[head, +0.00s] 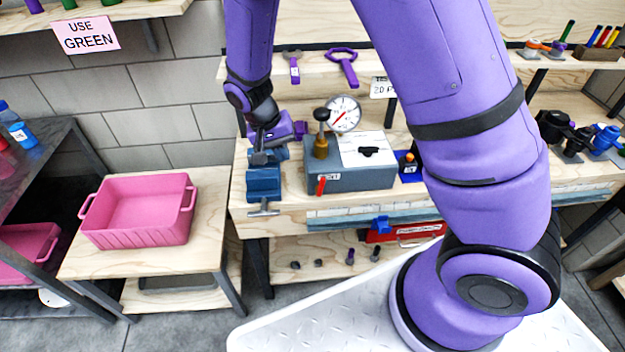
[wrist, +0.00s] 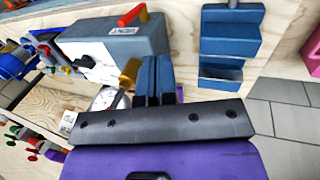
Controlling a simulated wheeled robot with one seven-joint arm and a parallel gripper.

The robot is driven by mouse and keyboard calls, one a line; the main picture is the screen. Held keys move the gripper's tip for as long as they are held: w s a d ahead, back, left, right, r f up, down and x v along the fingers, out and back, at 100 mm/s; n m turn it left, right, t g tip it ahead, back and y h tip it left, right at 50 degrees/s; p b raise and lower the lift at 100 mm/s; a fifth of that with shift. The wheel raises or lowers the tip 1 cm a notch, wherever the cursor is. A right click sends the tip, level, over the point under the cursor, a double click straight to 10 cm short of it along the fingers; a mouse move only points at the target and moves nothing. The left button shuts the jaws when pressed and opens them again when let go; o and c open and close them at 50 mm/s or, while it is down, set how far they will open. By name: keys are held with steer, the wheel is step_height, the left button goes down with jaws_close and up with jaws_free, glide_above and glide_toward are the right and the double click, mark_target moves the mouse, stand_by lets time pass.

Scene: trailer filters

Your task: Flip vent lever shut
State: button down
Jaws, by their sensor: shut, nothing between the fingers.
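My gripper (head: 281,153) is left of the box, behind the blue vise, pointing down. In the wrist view its blue fingers (wrist: 153,75) are together and empty, near the brass valve and apart from the red lever. The fingertips are small and partly hidden in the head view.
A blue vise (head: 263,184) stands left of the box. A brass valve with a black knob (head: 321,146) and a round gauge (head: 344,114) rise at the box. A black handle (head: 369,151) lies on its white panel. A pink bin (head: 140,215) sits on the left table.

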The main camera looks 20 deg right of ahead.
glide_toward(318, 190)
step_height(318, 190, down, 5)
steer(key=a, duration=0.2)
steer(key=shift+d+f, duration=0.15)
steer(key=shift+d, duration=1.65)
